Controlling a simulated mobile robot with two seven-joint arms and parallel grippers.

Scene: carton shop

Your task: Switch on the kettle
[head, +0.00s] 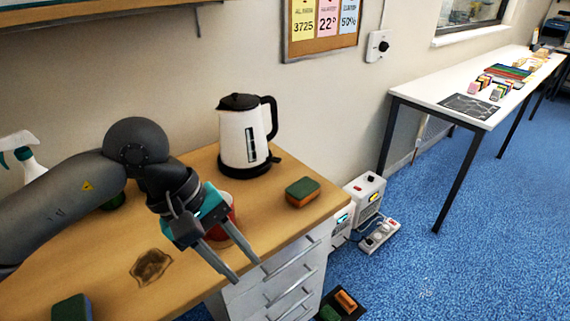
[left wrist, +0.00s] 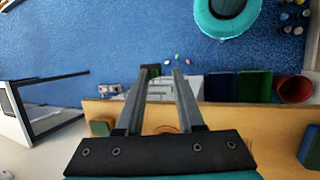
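The kettle (head: 243,139) is white with a black lid, a black handle on its right side and a dark gauge strip. It stands upright on its black base (head: 249,166) at the back of the wooden counter. A small black part of the base sticks out at the right, below the handle. My left gripper (head: 240,272) is open and empty, its two fingers pointing down and right over the counter's front edge. It is in front of the kettle and apart from it. The fingers also show in the left wrist view (left wrist: 160,75), spread apart. The right gripper is not in view.
A green and orange sponge (head: 302,192) lies right of the kettle. A reddish round thing (head: 232,229) is partly hidden behind my gripper. A brown stain (head: 150,266) marks the counter (head: 190,285). A spray bottle (head: 24,158) stands at the left. White drawers (head: 285,280) are below.

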